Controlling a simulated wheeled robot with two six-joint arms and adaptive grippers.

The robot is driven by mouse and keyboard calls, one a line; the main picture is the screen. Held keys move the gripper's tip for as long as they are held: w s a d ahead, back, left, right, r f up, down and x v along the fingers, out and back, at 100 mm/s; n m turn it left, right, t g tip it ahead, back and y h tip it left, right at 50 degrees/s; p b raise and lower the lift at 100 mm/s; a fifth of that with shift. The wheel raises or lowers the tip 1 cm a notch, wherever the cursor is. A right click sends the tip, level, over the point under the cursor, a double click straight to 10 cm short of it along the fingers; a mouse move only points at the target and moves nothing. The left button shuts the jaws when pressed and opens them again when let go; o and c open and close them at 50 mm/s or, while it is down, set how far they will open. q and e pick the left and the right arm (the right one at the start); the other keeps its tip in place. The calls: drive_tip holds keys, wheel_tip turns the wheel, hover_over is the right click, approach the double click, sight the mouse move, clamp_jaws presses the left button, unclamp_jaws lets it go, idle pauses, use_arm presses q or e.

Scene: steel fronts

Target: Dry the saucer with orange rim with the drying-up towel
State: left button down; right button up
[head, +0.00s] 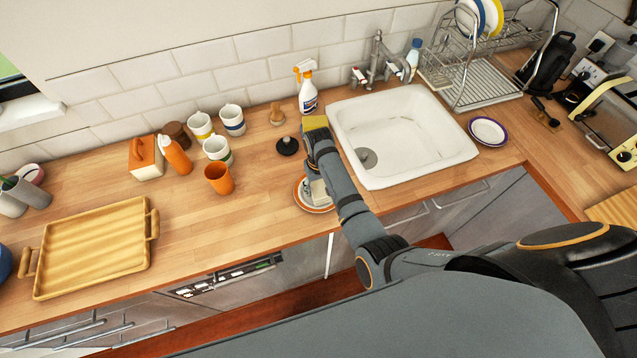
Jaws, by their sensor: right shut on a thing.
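The saucer with orange rim (302,200) lies on the wooden counter, left of the sink. My right arm reaches over it and hides its right side. My right gripper (313,179) points down over the saucer and is shut on a small pale grey cloth, which looks like the drying-up towel (319,193). The cloth is at the saucer's middle; whether it presses on the surface is hard to tell. The fingertips are mostly hidden by my wrist. My left gripper is not in view.
A white sink (425,150) lies right of my forearm. A yellow block (315,122), a black-based stopper (287,146) and a spray bottle (308,95) stand behind. An orange cup (218,178) and several mugs are left. A purple-rimmed plate (487,131) is right. Counter between wooden tray (95,255) and saucer is clear.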

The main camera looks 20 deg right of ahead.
drive_tip(key=shift+w+f+b, duration=0.15)
drive_tip(key=shift+w+b, duration=0.25)
drive_tip(key=shift+w, duration=0.35)
drive_tip(key=shift+s+r+p, duration=0.2)
drive_tip(key=shift+s+p, duration=0.2)
drive_tip(key=shift+s, duration=0.35)
drive_tip(key=shift+r, duration=3)
drive_tip(key=shift+w+r, duration=0.1)
drive_tip(key=shift+r, duration=0.45)
drive_tip(key=shift+a+r, duration=0.15)
drive_tip(key=shift+r, duration=0.9)
